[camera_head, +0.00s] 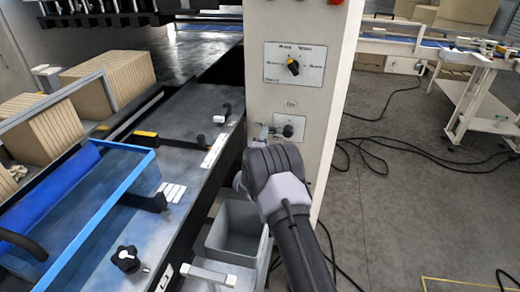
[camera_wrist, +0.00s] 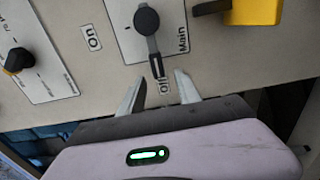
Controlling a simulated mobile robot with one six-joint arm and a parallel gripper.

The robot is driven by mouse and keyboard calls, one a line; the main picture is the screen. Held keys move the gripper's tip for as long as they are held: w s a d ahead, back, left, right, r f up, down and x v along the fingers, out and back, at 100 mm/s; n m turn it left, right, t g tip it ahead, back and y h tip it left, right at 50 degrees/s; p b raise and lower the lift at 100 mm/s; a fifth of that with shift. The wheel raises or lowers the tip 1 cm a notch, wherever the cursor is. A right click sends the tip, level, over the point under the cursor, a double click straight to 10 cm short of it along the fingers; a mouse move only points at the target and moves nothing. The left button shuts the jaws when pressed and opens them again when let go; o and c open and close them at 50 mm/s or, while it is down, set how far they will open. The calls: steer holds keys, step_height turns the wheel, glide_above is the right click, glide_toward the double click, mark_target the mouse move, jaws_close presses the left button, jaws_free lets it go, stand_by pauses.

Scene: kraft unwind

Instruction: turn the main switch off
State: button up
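In the head view the switch knob (camera_head: 288,131) is on the white cabinet's front. My gripper (camera_head: 262,133) is at its left, partly hidden by my wrist.
Above the switch is a larger selector plate with a black knob (camera_head: 293,67). A yellow part (camera_wrist: 252,10) with a dark bar is beside the switch in the wrist view. A grey bin (camera_head: 236,232) stands below. Blue-edged machinery (camera_head: 95,215) is at left; cables (camera_head: 375,155) lie right.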

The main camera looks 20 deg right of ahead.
steer(key=p+v, duration=0.1)
steer(key=v, duration=1.1)
steer(key=shift+s+a+p, duration=0.2)
steer(key=shift+s+p, duration=0.1)
steer(key=shift+p, duration=0.1)
step_height(320, 180, up, 9)
steer(key=a+m+g+y, duration=0.1)
steer(key=a+m+y, duration=0.15)
steer(key=m, duration=0.25)
steer(key=s+a+r+m+g+y, duration=0.2)
steer(key=s+a+r+m+y, duration=0.2)
steer(key=s+a+r+y, duration=0.35)
steer(key=s+a+m+g+y, duration=0.1)
steer(key=s+a+m+g, duration=0.1)
steer(key=s, duration=1.4)
steer(key=s+a+m+g+y+b, duration=0.1)
steer(key=s+a+m+g, duration=0.2)
steer(key=s, duration=1.4)
steer(key=shift+a+r+m+g, duration=0.3)
steer(key=shift+m+g, duration=0.3)
steer(key=shift+m, duration=0.3)
